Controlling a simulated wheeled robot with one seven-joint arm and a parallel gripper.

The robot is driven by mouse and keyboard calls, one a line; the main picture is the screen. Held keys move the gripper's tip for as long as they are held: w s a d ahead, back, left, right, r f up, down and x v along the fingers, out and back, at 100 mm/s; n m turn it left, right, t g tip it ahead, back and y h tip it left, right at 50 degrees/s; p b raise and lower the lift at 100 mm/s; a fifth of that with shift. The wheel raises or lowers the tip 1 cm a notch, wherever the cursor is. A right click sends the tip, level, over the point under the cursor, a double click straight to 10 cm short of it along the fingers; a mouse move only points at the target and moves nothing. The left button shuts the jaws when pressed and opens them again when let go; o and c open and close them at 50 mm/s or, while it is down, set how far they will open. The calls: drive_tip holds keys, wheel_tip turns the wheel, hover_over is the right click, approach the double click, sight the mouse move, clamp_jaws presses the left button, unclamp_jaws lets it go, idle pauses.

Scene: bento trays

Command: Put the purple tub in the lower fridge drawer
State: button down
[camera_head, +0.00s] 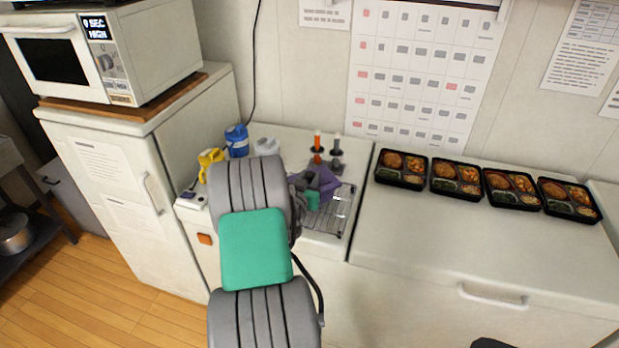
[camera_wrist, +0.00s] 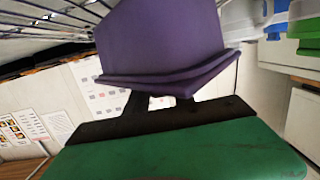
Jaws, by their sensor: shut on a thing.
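The purple tub (camera_head: 329,184) is over the wire rack on the counter, partly hidden by my gripper (camera_head: 306,187) and arm. My gripper is shut on the tub. In the wrist view the purple tub (camera_wrist: 170,42) fills the upper middle, with its rim toward my gripper (camera_wrist: 150,105) and dark fingers against it. I cannot tell whether the tub touches the rack. The white fridge (camera_head: 120,190) stands at the left with its front shut and a vertical handle (camera_head: 152,193). No open drawer shows.
A microwave (camera_head: 70,55) sits on the fridge. Several bento trays (camera_head: 457,180) line the right counter. The wooden floor (camera_head: 90,290) at left is clear.

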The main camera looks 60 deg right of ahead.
drive_tip(key=c, duration=1.1)
unclamp_jaws()
